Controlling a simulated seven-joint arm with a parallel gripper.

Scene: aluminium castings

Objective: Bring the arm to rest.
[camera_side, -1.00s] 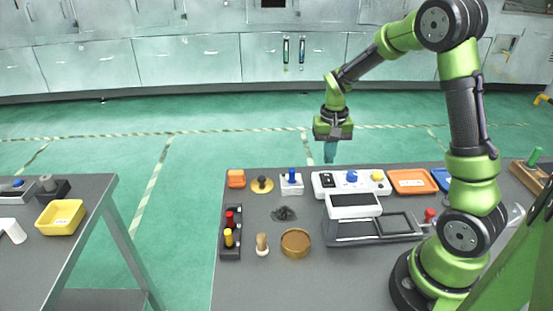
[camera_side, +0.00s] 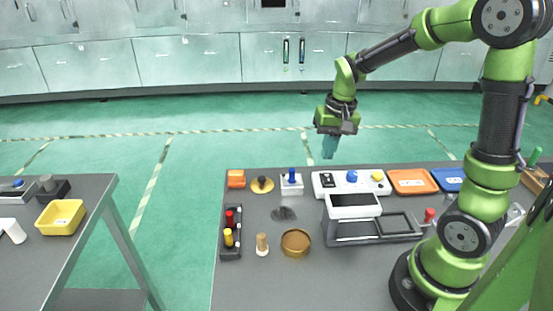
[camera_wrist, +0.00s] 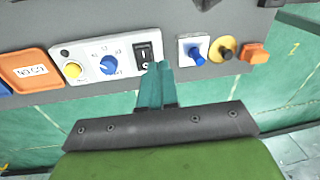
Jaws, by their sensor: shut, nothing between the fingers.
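My gripper (camera_side: 329,148) hangs in the air past the far edge of the grey table, with its teal fingers pointing down. In the wrist view its fingers (camera_wrist: 156,86) are together and hold nothing. They overlap the lower edge of the white control panel in that picture. My arm is raised and bent, reaching over the table from its base at the right.
On the table are a control panel (camera_side: 351,184), a machine with a white top (camera_side: 354,206), orange (camera_side: 412,181) and blue trays (camera_side: 449,180), a brown round dish (camera_side: 296,242) and a dark rack (camera_side: 231,232). A second table with a yellow bin (camera_side: 61,217) stands at the left.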

